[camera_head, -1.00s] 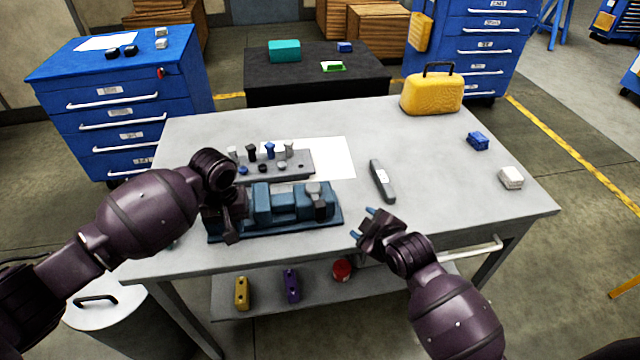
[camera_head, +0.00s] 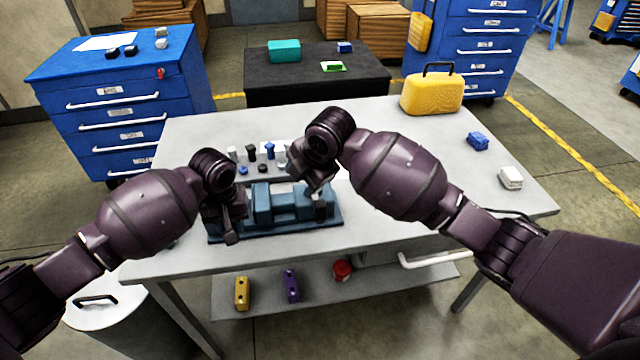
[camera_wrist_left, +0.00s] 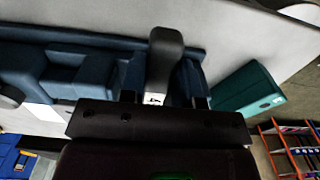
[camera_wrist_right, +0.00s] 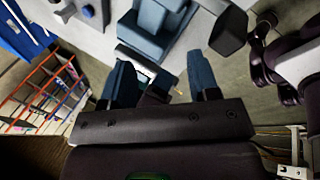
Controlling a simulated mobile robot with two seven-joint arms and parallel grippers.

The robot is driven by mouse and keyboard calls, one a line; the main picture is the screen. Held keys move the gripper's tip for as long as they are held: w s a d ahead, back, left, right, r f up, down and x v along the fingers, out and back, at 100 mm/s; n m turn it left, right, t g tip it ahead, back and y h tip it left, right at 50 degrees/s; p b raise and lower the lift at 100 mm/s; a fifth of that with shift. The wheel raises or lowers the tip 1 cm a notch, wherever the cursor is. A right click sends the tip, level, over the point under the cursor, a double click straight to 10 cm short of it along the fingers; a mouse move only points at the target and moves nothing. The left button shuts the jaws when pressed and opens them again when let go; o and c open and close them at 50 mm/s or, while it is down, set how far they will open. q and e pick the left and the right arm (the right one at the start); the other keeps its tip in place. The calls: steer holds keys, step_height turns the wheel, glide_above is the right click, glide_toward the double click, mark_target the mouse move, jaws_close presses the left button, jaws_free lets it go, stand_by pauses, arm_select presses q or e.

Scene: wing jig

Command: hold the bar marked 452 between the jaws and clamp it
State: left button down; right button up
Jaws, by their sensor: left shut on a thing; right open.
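The bar's white label shows a 4; the rest is hidden. My right gripper (camera_head: 318,184) is open over the vise's right end. In the right wrist view its blue fingers (camera_wrist_right: 162,82) are apart, with part of the vise beyond them.
A grey rack of small parts (camera_head: 262,160) stands behind the vise. A yellow case (camera_head: 432,94), blue block (camera_head: 478,141) and white block (camera_head: 510,177) lie at the right. The table's front right is clear. Yellow (camera_head: 241,293) and purple (camera_head: 291,285) parts lie on the lower shelf.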

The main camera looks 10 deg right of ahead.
mark_target(320, 203)
steer(key=s+d+n+g+h, duration=0.1)
steer(key=s+d+g+h, duration=0.1)
steer(key=g, duration=0.1)
steer(key=shift+s+r+n, duration=0.1)
steer(key=shift+s+n, duration=0.2)
steer(key=shift+n, duration=0.1)
steer(key=shift+s+d+n+g+h, duration=0.3)
steer(key=shift+s+d+h, duration=0.05)
steer(key=shift+d+h, duration=0.15)
steer(key=shift+s, duration=0.1)
steer(key=shift+f, duration=3.4)
